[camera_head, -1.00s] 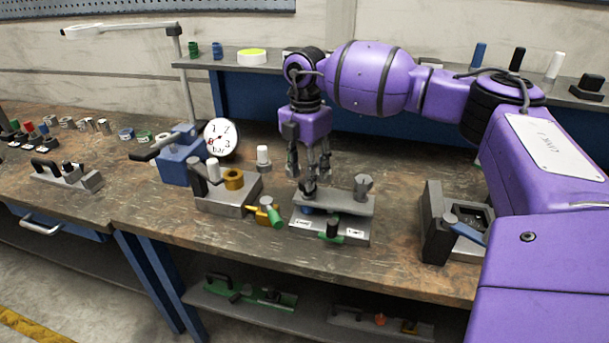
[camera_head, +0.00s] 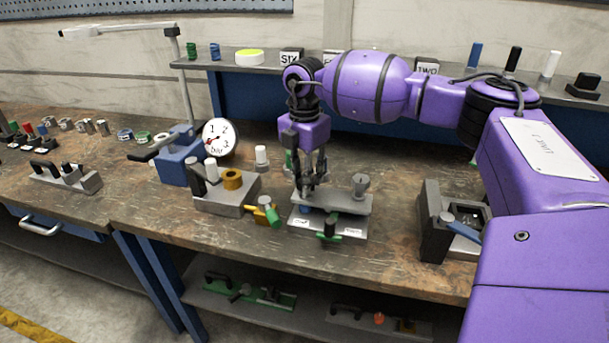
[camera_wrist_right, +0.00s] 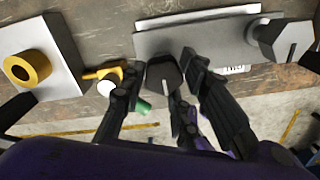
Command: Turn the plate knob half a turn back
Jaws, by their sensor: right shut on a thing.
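A grey plate fixture (camera_head: 335,198) with white labels on its front lies on the bench in the head view. A dark faceted knob (camera_wrist_right: 160,74) with a pale line stands at the plate's left end. In the wrist view it sits between my fingertips. My right gripper (camera_head: 309,184) points down over that end and is shut on the dark knob; its fingers largely hide the knob in the head view. A grey hexagonal knob (camera_head: 360,185), also in the wrist view (camera_wrist_right: 284,40), stands at the plate's right end, clear of the gripper. My left gripper is not in view.
A yellow fitting with a green handle (camera_head: 267,214) lies close left of the plate. Beyond it is a grey block (camera_head: 222,199) with a brass ring. A dark fixture (camera_head: 433,222) stands to the right. Bare bench shows between that and the plate.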

